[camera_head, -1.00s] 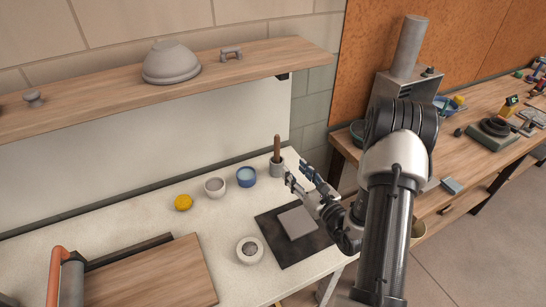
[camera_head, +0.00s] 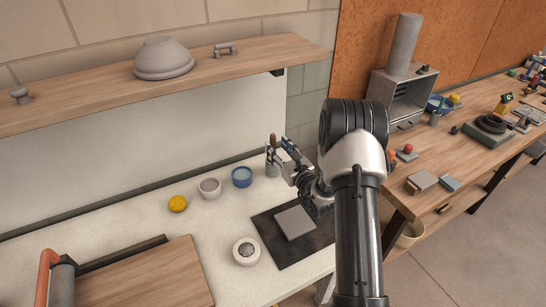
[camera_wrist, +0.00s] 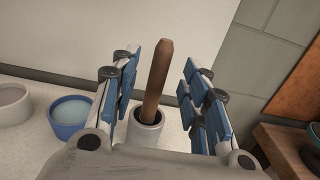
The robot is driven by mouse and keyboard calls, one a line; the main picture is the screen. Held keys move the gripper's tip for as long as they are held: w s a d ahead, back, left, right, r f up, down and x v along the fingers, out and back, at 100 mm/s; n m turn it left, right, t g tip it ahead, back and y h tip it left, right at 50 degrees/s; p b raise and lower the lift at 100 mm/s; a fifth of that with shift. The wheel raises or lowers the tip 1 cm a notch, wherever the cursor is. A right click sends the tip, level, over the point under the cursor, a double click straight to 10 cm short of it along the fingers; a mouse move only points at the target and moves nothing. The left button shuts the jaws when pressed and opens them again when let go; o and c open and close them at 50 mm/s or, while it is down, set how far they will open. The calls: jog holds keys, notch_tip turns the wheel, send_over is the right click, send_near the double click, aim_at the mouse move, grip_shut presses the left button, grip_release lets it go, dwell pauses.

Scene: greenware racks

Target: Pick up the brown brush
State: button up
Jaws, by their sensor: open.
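The brown brush (camera_wrist: 156,82) stands in a grey cup (camera_wrist: 146,132) in the wrist view, its handle pointing up and leaning slightly right. In the head view the brush (camera_head: 273,140) shows only in part at the back of the white table, in its cup (camera_head: 271,167). My gripper (camera_head: 277,147) is at the brush. In the wrist view its blue-padded fingers (camera_wrist: 163,80) are open, one on each side of the handle, with a gap on both sides. The brush's lower end is hidden inside the cup.
A grey slab (camera_head: 295,222) lies on a dark mat (camera_head: 268,233) in front. A wooden shelf (camera_head: 110,98) hangs above.

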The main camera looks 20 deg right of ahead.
aim_at(275, 143)
jog(key=w+b, duration=0.1)
jog(key=w, duration=0.3)
jog(key=shift+w+r, duration=0.1)
jog(key=shift+c, duration=0.3)
grip_shut()
